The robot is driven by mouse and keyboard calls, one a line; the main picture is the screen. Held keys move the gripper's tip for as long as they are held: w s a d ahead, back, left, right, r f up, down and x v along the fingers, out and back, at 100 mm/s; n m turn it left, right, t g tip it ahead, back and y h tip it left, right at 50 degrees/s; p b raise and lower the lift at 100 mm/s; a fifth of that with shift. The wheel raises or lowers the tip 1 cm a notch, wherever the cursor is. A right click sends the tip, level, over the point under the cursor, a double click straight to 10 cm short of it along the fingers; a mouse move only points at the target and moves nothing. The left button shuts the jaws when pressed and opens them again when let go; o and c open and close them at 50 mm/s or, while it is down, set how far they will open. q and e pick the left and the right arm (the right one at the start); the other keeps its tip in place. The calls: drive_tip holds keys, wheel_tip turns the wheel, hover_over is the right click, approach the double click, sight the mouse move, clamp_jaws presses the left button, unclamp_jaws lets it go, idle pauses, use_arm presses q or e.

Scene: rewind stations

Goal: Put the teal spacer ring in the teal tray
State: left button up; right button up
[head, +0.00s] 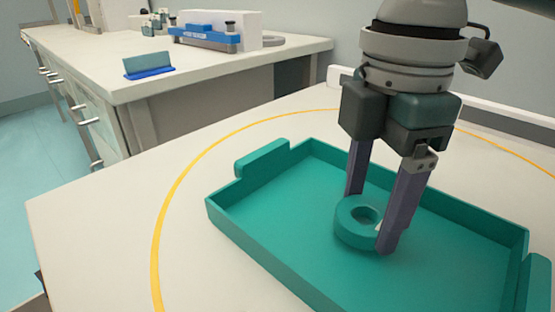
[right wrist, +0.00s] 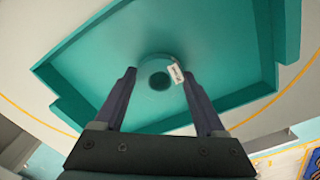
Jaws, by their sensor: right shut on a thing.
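The teal spacer ring (head: 352,232) is between the fingers of my right gripper (head: 368,220), inside the outline of the teal tray (head: 290,245). The gripper points down and is shut on the ring. I cannot tell whether the ring touches the tray floor or is just above it. In the right wrist view the ring (right wrist: 156,66) lies between the two fingers (right wrist: 158,84), with a small white label on its right side. The tray (right wrist: 100,42) spreads out behind it, and nothing else lies in the part I see. My left gripper is not in view.
The tray stands on a white table (head: 100,225) with a curved yellow line around it. A white counter (head: 135,80) at the back left holds a blue sign (head: 149,66) and a blue-and-white device (head: 207,38). The table left of the tray is clear.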

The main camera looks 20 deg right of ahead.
drive_tip(key=shift+f, duration=0.6)
drive_tip(key=o, duration=1.3)
wheel_tip(320, 180, up, 12)
drive_tip(key=p, duration=0.5)
drive_tip(key=shift+r, duration=0.1)
